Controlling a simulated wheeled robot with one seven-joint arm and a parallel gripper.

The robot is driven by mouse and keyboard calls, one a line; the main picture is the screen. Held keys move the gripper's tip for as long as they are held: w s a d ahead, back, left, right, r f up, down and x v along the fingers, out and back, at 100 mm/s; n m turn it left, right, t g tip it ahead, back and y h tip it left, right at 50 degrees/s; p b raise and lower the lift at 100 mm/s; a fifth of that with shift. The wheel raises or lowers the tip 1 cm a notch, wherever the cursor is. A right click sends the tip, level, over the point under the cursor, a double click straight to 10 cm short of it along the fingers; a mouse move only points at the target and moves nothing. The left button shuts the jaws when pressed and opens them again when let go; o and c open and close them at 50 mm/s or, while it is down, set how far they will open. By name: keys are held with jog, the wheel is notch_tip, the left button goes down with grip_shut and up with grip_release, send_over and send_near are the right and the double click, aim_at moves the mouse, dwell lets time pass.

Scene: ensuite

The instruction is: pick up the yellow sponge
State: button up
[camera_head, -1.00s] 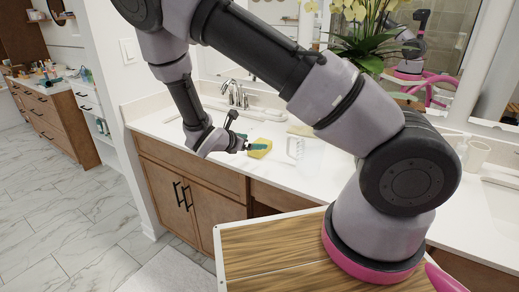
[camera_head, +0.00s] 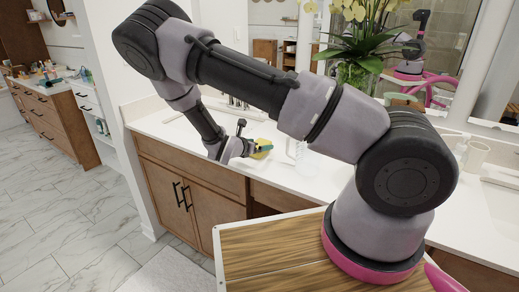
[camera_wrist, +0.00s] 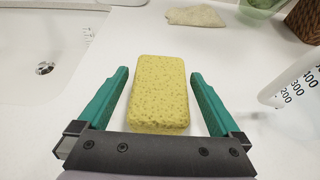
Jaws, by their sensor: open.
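The yellow sponge (camera_wrist: 159,92) lies on the white countertop in the middle of the wrist view. It also shows in the head view (camera_head: 263,145), partly hidden by my gripper. My gripper (camera_wrist: 158,80) is open, with one teal finger on each side of the sponge. In the head view my gripper (camera_head: 256,149) reaches low over the counter at the sponge.
A clear measuring jug (camera_wrist: 294,84) stands close on the right. A beige folded cloth (camera_wrist: 196,16) lies behind the sponge. A sink basin (camera_wrist: 42,55) is on the left. A wicker container (camera_wrist: 305,20) and a green glass item (camera_wrist: 260,8) are at the back right.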

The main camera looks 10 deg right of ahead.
jog(key=shift+x, duration=0.75)
jog(key=c, duration=1.2)
jog(key=shift+o, duration=0.2)
